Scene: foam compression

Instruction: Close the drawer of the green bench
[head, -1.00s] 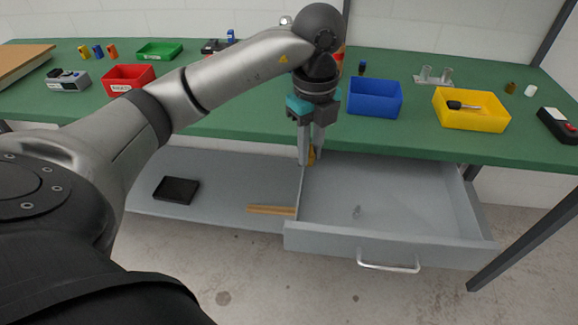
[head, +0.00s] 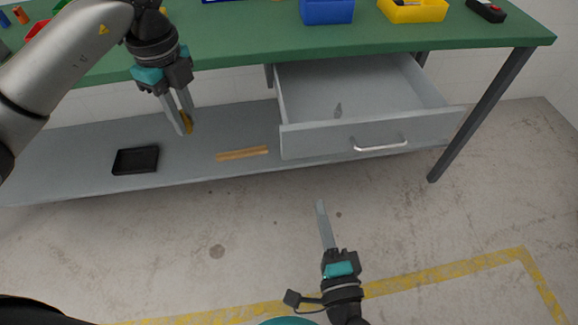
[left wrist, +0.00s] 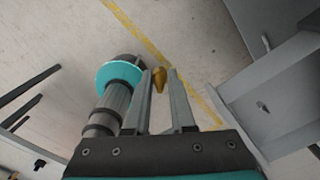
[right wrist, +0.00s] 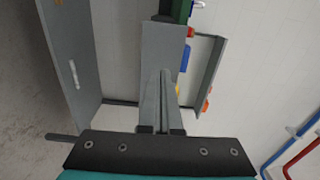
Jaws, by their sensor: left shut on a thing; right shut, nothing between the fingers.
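My left gripper (head: 186,127) is left of the drawer, in front of the bench, shut on a small brass-coloured piece (head: 187,121); the piece also shows in the left wrist view (left wrist: 159,79). My right gripper (head: 320,203) is shut and empty, over the floor below and in front of the drawer. The drawer front also shows in the right wrist view (right wrist: 70,60).
The lower shelf (head: 80,150) holds a black tray (head: 136,160) and a wooden strip (head: 242,153). A blue bin (head: 327,11) and a yellow bin (head: 413,10) stand on the bench top. A bench leg (head: 480,115) is right of the drawer. The floor in front is clear.

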